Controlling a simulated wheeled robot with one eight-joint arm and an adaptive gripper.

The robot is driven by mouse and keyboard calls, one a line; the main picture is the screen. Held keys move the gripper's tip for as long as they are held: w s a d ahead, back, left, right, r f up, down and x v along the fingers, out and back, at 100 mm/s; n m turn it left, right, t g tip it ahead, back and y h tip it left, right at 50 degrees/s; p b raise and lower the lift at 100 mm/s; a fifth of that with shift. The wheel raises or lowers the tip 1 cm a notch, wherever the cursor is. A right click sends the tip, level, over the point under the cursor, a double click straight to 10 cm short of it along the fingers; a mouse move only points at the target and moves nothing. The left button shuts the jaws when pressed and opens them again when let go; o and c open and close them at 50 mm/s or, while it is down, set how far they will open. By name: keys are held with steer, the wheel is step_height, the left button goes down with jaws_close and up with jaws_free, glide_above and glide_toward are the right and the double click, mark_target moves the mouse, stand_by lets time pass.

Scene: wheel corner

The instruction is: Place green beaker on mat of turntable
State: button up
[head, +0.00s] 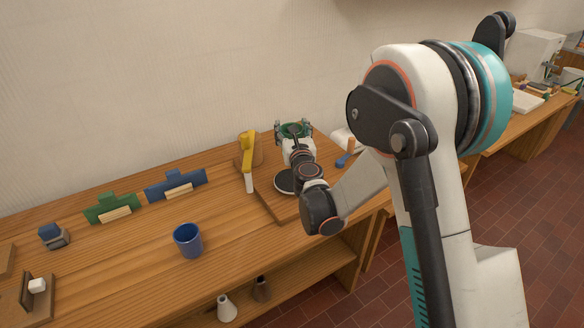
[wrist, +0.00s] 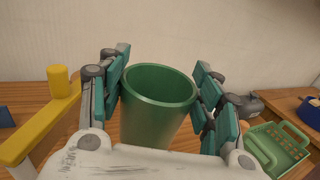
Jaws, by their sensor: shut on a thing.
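The green beaker (wrist: 152,125) stands upright, open end up, between the fingers of my gripper (wrist: 160,95) in the wrist view, and the gripper is shut on it. In the head view my gripper (head: 294,130) is at the back of the bench, and only a little of the green beaker shows between its fingers. A round dark disc with a pale rim, seemingly the turntable with its mat (head: 283,182), lies on a wooden board, nearer than the gripper. My arm hides its right part. I cannot tell the height of the beaker above the bench.
A yellow arm on a post (head: 248,150) stands just left of my gripper. A blue cup (head: 188,240) stands at the bench's front. Green (head: 111,208) and blue (head: 176,184) holders are along the wall. A green crate (wrist: 276,148) is at right in the wrist view.

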step_height(320, 180, down, 12)
steer(key=b, duration=0.3)
steer(key=shift+d, duration=0.1)
steer(key=shift+f+b, duration=0.1)
steer(key=shift+b, duration=0.25)
steer(key=o, duration=1.2)
